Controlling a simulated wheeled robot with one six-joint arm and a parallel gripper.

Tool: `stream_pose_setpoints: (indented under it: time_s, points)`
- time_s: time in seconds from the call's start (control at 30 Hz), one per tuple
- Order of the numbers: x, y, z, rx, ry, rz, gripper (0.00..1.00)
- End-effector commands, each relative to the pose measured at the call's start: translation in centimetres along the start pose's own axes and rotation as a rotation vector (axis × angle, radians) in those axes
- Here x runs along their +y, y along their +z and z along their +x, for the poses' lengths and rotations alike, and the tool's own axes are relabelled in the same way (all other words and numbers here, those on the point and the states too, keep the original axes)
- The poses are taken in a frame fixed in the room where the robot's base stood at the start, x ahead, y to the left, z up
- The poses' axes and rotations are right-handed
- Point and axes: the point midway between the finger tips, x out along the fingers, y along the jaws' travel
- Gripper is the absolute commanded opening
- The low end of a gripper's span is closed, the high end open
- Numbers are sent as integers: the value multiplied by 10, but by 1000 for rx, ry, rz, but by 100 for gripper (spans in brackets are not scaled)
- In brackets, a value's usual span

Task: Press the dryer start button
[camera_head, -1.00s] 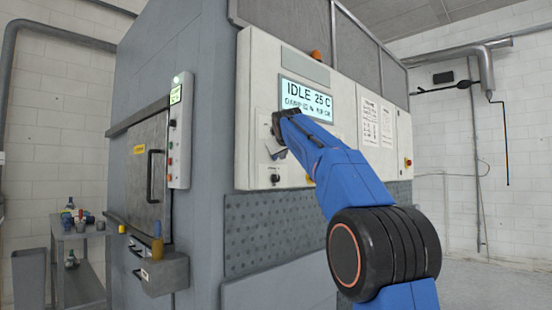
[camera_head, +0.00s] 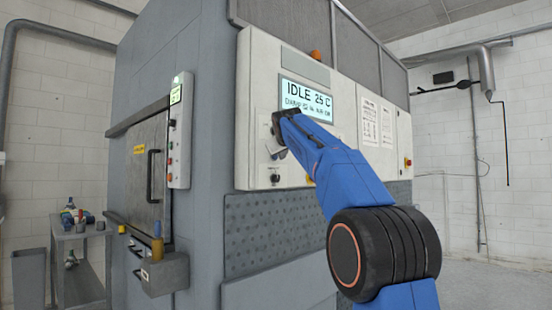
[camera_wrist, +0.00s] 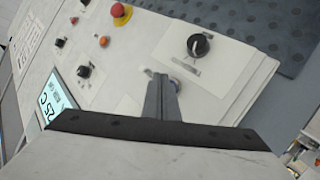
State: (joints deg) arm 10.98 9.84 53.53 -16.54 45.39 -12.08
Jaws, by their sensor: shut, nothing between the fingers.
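The dryer's white control panel (camera_head: 254,172) fills the machine's front and carries a lit display (camera_head: 306,100) reading "IDLE 25 C". My gripper (camera_wrist: 162,84) is shut and empty, its narrow fingers pointing at the panel. In the head view my gripper (camera_head: 274,146) is at the panel's lower left, partly hidden by my blue arm. A small pale round part (camera_wrist: 177,83) lies just beside the fingertips, partly covered by them. I cannot tell whether it is the dryer start button or whether the fingers touch it. No button label is readable.
A black knob (camera_wrist: 198,45) is close to the right of the fingertips. A red mushroom button (camera_wrist: 121,14), an orange button (camera_wrist: 104,41) and another black knob (camera_wrist: 84,72) sit further left. A side cart (camera_head: 75,232) with several items stands far left.

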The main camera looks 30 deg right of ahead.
Motion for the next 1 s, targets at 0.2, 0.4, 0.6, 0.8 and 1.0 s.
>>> stream_pose_setpoints:
  time_s: [0.2, 0.4, 0.6, 0.8, 1.0]
  points:
    - [-1, -1, 1, 0, 0, 0, 0]
    - [-4, -4, 6, 0, -1, 0, 0]
    - [-4, -5, 6, 0, 0, 0, 0]
    - [-4, -5, 6, 0, 0, 0, 0]
    - [-5, -5, 7, 0, 0, 0, 0]
